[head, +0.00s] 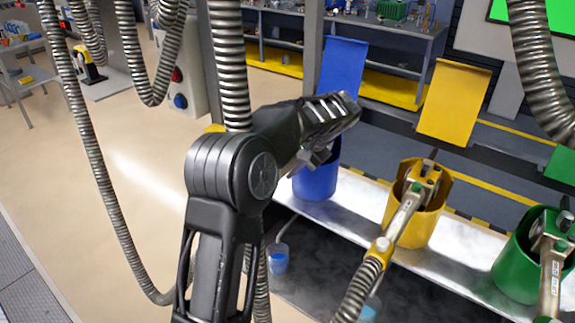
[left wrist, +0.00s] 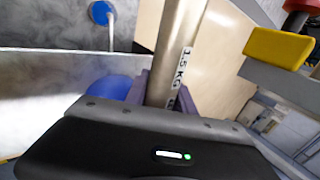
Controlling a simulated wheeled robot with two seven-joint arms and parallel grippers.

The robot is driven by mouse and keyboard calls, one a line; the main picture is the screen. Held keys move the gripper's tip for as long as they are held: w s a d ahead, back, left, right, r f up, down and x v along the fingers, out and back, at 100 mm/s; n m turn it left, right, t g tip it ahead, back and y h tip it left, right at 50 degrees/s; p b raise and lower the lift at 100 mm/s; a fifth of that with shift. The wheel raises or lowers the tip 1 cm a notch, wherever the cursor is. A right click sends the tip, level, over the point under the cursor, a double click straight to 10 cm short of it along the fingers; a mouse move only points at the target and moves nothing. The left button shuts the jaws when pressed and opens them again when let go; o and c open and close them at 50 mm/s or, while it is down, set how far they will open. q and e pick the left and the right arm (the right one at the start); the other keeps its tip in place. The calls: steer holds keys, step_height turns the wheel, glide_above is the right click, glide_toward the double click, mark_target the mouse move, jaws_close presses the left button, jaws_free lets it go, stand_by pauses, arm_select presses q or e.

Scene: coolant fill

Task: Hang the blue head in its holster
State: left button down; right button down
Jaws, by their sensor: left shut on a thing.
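My left gripper (head: 316,158) reaches over the blue holster (head: 315,183), with the black arm in front of it. In the left wrist view the gripper (left wrist: 163,95) is shut on a metal tube marked 1.5 KG, the handle of the blue head (left wrist: 178,50). In the head view the arm and gripper mostly hide this head, so I cannot tell whether it is inside the holster or just above it. A blue curved surface, likely the holster (left wrist: 112,88), shows beside the fingers in the left wrist view. My right gripper is not in view.
A yellow holster (head: 410,232) with a yellow head (head: 420,185) and a green holster (head: 515,270) with a green head (head: 550,240) stand to the right. A clear cup with blue (head: 278,260) is below. Ribbed hoses (head: 233,70) hang around the arm.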

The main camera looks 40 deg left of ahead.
arm_select(q)
steer(key=shift+f, duration=0.35)
steer(key=c, duration=1)
jaws_free()
steer(key=shift+o, duration=0.2)
steer(key=shift+d+r+b, duration=0.2)
steer(key=shift+d+b, duration=0.05)
steer(key=shift+b, duration=0.05)
steer(key=p+v, duration=0.1)
steer(key=v, duration=0.6)
steer(key=shift+p, duration=0.35)
steer(key=shift+r, duration=0.15)
